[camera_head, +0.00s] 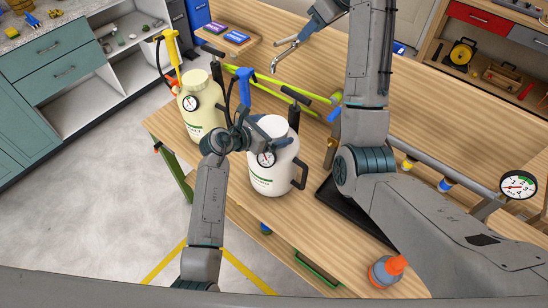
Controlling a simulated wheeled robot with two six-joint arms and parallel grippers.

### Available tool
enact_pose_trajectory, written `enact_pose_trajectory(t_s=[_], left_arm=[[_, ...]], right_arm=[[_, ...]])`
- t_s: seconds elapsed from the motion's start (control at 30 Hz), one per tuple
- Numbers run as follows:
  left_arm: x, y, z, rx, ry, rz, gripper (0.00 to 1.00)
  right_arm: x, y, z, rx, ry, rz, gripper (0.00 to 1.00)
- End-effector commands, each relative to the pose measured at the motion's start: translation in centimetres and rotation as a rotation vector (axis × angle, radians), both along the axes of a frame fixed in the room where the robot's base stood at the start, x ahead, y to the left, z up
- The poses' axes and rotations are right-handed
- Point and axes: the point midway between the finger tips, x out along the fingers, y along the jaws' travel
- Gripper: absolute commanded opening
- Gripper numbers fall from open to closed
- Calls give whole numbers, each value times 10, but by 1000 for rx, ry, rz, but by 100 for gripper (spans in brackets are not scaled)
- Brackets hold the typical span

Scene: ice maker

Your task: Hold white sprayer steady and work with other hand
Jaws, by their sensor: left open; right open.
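The white sprayer (267,177) stands upright on the wooden workbench, with a dial gauge on its front and a black handle at its right. A blue pump handle (244,74) rises behind its upper left, apparently belonging to it. My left gripper (243,135) is open at the sprayer's upper left side, just below the blue handle. Its fingertips are hard to make out against the sprayer, and I cannot tell whether they touch it.
A cream sprayer (202,107) with a yellow pump stands left of the white one. Green-and-black long tools (290,91) lie behind. The bench's back centre is clear.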

Motion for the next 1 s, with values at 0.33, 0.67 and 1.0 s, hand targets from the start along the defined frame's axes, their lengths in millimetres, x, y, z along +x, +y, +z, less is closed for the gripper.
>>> enact_pose_trajectory(t_s=[0.33,0.67,1.0], left_arm=[[-17,19,11,2,-2,0,100],[-34,37,21,1,-1,1,100],[-48,52,30,0,0,1,100]], right_arm=[[0,0,0,0,0,0,42],[0,0,0,0,0,0,42],[0,0,0,0,0,0,42]])
